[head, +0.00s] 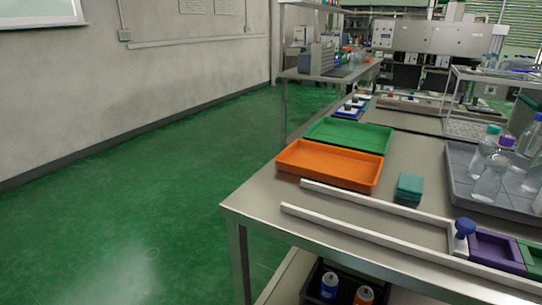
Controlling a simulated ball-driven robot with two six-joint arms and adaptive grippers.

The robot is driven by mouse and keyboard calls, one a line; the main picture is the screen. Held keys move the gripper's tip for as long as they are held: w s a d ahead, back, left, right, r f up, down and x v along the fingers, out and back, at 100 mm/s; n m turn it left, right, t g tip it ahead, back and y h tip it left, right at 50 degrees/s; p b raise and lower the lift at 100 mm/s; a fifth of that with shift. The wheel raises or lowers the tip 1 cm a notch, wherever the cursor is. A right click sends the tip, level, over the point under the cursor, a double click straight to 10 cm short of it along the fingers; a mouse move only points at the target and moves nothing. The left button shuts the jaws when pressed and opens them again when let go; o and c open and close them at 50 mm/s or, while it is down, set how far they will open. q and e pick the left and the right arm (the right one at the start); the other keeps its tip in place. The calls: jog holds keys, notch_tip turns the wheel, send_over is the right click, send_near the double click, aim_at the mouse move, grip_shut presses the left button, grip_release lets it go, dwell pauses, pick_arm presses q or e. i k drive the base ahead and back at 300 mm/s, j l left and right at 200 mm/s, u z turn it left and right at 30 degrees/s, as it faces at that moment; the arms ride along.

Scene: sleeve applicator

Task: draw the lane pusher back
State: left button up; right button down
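A lane of two long white rails, the far rail (375,203) and the near rail (390,245), runs along the table's front edge. At its right end a blue knob (464,228) stands upright on a short stem; it looks like the lane pusher, though I cannot tell for sure. Its foot is close beside a purple bin (495,250). The lane floor left of the knob looks empty. Neither of my grippers is in view.
An orange tray (328,165) and a green tray (345,135) sit behind the lane, with a teal block (410,186) nearby. A grey tray (462,190) holds several bottles (490,176). A dark crate (312,287) with small bottles stands below the table. Green floor is open at left.

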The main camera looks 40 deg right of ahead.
aim_at(457, 231)
jog(key=z, duration=2.4)
